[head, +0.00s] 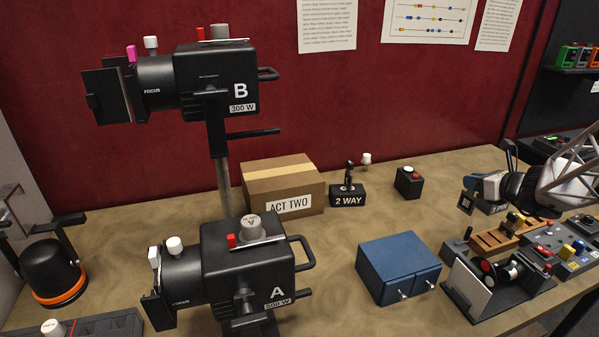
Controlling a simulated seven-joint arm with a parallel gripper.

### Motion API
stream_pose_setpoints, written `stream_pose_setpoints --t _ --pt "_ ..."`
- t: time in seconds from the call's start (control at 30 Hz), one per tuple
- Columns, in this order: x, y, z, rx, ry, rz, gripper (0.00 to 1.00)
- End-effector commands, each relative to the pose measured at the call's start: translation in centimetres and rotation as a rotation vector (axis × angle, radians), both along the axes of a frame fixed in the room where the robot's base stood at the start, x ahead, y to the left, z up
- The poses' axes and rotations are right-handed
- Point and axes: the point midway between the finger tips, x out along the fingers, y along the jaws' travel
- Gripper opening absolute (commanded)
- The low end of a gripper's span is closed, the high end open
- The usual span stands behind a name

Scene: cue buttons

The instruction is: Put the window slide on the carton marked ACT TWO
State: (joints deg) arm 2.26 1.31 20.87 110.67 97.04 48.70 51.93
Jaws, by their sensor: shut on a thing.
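The ACT TWO carton (284,189) is a brown cardboard box with a pale tape strip and a white label, standing closed at the back of the table behind the lamps. Its visible top is bare. My gripper (478,190) is at the right, far from the carton, low over the back right of the table. I cannot identify the window slide for certain. A wooden rack (490,242) stands just below my gripper, and a slide viewer with a pale screen (473,286) is in front of it.
Lamp B (215,80) stands tall on a post left of the carton, with lamp A (245,265) in front.

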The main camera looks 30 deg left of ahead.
Motion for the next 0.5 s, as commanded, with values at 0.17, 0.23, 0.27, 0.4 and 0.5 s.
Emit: stream_pose_setpoints --t 0.17,0.23,0.27,0.4,0.5 --pt "-0.5 5.0 0.7 0.002 -0.001 0.068 0.0" --pt "-0.8 6.8 0.9 0.002 -0.001 0.094 0.0" --pt "-0.9 7.6 1.1 0.002 -0.001 0.105 0.0" --pt "-1.6 11.3 1.6 0.002 -0.001 0.157 0.0" --pt "-2.2 13.9 1.9 0.003 -0.001 0.193 0.0"
